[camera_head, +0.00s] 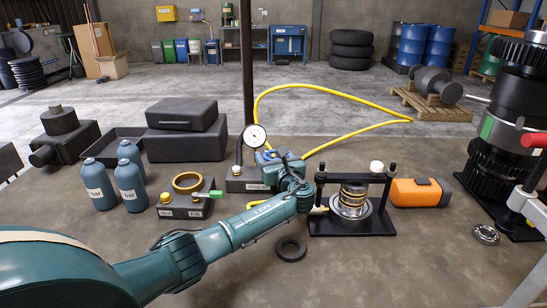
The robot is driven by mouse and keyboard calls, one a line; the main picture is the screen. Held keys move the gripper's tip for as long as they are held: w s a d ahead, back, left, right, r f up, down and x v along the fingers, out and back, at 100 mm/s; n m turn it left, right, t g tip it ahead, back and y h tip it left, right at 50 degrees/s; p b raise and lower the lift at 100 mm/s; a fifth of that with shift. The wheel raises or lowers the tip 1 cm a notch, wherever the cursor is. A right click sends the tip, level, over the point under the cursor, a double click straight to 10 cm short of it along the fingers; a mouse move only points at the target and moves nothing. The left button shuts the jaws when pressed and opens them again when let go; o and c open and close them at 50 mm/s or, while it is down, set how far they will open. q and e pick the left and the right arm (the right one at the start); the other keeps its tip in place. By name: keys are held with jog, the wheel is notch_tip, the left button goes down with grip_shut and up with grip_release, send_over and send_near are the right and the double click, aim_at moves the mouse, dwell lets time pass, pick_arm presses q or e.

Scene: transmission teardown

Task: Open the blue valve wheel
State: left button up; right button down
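My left arm comes in from the lower left across the table. Its gripper (284,164) is at the pressure gauge unit, and its fingers are small and overlap the blue parts there. A bit of bright blue (264,157), which looks like the valve wheel, shows beside the gripper and is mostly hidden by it. I cannot tell whether the fingers touch it or are open or shut. The dark valve block (248,184) carries a round white gauge (255,136) on a black post. My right gripper is not in view.
A yellow hose (345,90) loops behind the gauge. A black press frame (352,220) with a stacked gear part stands just right of my wrist. Blue-grey bottles (130,186) and a block with a brass ring (187,207) are to the left. A black ring (291,250) lies in front.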

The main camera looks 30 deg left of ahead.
aim_at(273, 154)
pick_arm(q)
jog(key=shift+o, duration=1.3)
notch_tip(273, 154, up, 10)
